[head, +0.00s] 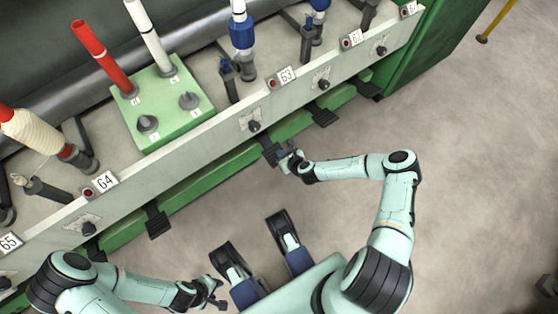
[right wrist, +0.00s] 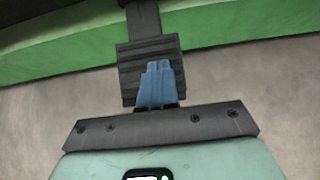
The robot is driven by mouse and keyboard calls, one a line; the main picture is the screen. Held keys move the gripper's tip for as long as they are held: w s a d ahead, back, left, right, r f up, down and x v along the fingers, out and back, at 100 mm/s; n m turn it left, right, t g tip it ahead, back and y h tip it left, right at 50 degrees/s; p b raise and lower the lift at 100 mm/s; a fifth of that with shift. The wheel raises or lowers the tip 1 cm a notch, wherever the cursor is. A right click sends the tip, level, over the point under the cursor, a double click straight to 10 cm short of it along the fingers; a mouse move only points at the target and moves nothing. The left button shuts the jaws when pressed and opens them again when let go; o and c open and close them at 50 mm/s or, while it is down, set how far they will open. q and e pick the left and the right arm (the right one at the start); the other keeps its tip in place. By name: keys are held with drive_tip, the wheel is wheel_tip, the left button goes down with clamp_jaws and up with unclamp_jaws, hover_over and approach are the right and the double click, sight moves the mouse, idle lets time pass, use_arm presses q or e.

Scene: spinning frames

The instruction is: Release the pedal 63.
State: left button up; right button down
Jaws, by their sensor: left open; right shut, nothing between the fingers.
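The number plate 63 (head: 287,75) is on the pale rail of the machine, with a red lamp (head: 272,83) beside it. A dark pedal (head: 271,154) sticks out below the green beam, beneath and slightly left of that plate. My right gripper (head: 285,157) is shut and empty at this pedal. In the right wrist view its blue fingertips (right wrist: 156,80) overlap the ridged dark pedal plate (right wrist: 133,72) and hide part of it. Whether they touch or press it I cannot tell. My left gripper (head: 213,292) is open and empty, low in the head view, away from the machine.
Other dark pedals stick out along the beam: one to the left (head: 157,221) and two to the right (head: 324,116) (head: 368,90). A green block (head: 160,105) with a red and a white tube stands on the machine. The floor (head: 470,170) at right is clear.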

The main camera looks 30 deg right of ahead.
drive_tip(key=shift+f, duration=0.55)
use_arm(q)
drive_tip(key=r+p, duration=0.1)
drive_tip(key=p, duration=0.1)
drive_tip(key=r+p, duration=0.1)
drive_tip(key=r, duration=0.1)
drive_tip(key=r+p, duration=0.2)
drive_tip(key=shift+s+r+p, duration=0.2)
drive_tip(key=shift+s+p, duration=0.05)
drive_tip(key=shift+p, duration=0.1)
use_arm(e)
drive_tip(key=s+r, duration=0.3)
drive_tip(key=s, duration=0.4)
drive_tip(key=shift+s+d+r, duration=0.25)
drive_tip(key=shift+d+r, duration=0.05)
